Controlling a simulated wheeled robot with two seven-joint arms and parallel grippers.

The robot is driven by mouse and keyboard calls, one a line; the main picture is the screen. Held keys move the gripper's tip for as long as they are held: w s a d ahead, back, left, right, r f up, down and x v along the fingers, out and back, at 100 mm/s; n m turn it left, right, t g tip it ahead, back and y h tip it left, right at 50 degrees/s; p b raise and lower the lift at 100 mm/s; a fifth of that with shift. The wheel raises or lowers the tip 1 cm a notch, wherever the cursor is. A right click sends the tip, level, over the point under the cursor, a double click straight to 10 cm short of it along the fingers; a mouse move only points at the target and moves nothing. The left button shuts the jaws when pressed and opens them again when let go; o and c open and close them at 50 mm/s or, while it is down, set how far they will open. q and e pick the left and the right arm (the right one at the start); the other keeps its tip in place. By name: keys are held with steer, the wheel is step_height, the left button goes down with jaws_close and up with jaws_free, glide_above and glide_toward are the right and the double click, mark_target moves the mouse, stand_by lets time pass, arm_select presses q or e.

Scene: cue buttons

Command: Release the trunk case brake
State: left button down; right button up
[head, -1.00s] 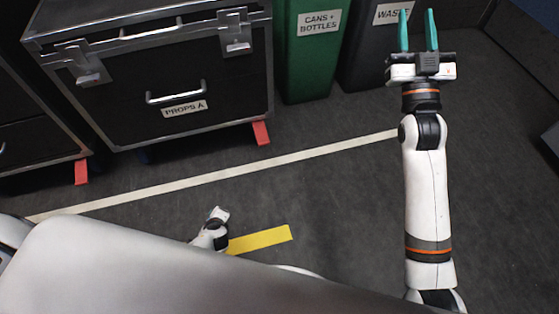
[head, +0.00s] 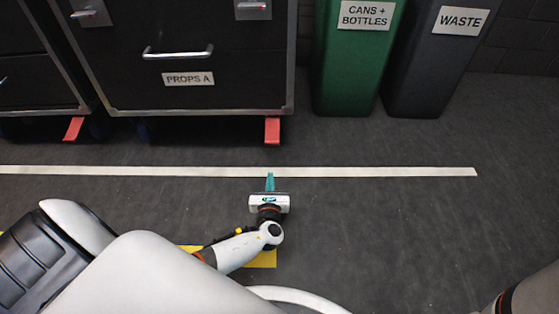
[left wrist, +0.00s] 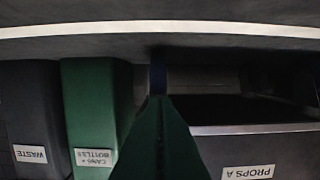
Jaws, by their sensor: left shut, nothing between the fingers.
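The black trunk case (head: 240,92) with metal edges and a "PROPS A" label stands at the upper left in the head view. A red brake pedal (head: 272,130) sticks out under its right front corner. Another red pedal (head: 74,129) shows under its left side. My left gripper (head: 270,177) is shut and empty, low over the floor, in front of the right pedal and apart from it in the picture. In the left wrist view the picture is upside down; the shut fingers (left wrist: 158,110) point toward the case's underside, and no red pedal shows. My right gripper is out of view.
A green "CANS + BOTTLES" bin (head: 352,75) and a dark "WASTE" bin (head: 430,75) stand right of the case. A white line (head: 400,172) crosses the floor. Yellow tape (head: 262,258) lies near my left arm. The floor at the right is clear.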

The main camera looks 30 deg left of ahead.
mark_target(272, 130)
arm_select(q)
steer(key=shift+r, duration=0.1)
steer(key=b+x, duration=0.2)
steer(key=x, duration=0.1)
steer(key=b+x, duration=0.2)
steer(key=x, duration=0.1)
steer(key=b+x, duration=0.3)
steer(key=x, duration=0.1)
steer(key=shift+d+f, duration=0.1)
steer(key=shift+f, duration=0.25)
steer(key=r, duration=0.4)
steer(key=shift+s+d+r, duration=0.2)
steer(key=shift+s+r, duration=0.05)
steer(key=shift+s, duration=0.1)
